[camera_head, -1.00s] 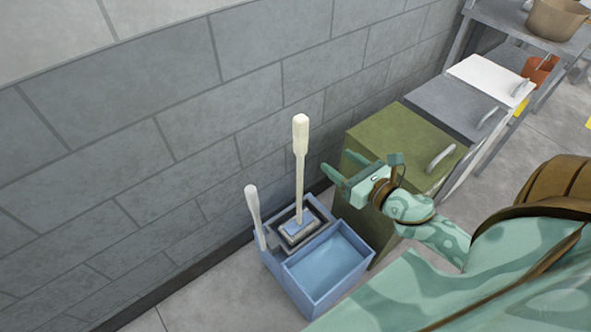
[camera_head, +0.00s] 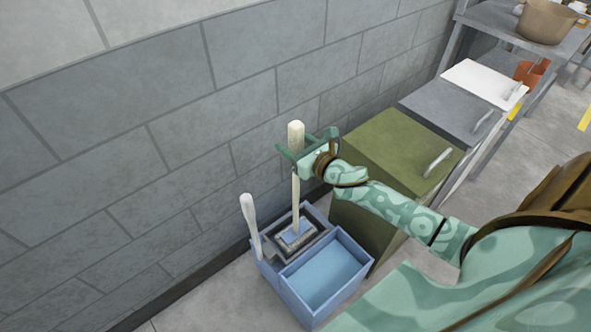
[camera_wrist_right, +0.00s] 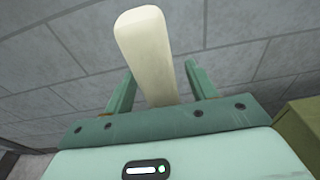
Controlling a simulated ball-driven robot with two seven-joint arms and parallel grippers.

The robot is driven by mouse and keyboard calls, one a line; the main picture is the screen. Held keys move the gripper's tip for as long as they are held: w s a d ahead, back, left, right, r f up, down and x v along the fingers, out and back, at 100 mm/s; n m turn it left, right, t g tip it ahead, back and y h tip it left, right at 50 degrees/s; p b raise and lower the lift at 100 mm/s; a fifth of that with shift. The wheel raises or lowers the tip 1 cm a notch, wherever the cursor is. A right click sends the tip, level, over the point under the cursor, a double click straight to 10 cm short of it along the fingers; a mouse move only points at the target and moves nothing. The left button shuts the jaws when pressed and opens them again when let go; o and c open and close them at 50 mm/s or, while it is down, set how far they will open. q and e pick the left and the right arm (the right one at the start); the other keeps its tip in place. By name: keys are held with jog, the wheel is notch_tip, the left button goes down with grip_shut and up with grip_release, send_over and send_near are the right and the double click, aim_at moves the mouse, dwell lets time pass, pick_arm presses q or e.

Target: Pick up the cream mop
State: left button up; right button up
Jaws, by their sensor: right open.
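The cream mop (camera_head: 296,206) stands upright in the blue bucket (camera_head: 309,311), its head in the grey wringer part at the back. Its thicker cream grip is at the top. My right gripper (camera_head: 304,145) is at the upper handle, just below the grip top, with its fingers on either side of the handle. In the right wrist view the cream handle (camera_wrist_right: 147,50) rises between the two open fingers, with gaps on both sides. The handle's lower part is hidden there by the gripper body. My left gripper is not in view.
A white handle (camera_head: 250,223) leans at the bucket's left side. A grey block wall (camera_head: 150,150) is close behind the mop. An olive cabinet (camera_head: 390,150) stands right of the bucket, with grey and white cabinets beyond. Bare floor lies at the front left.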

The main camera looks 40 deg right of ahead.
jog(key=shift+w+f, duration=0.15)
jog(key=shift+w, duration=0.6)
jog(key=shift+s, duration=0.1)
jog(key=c, duration=1.2)
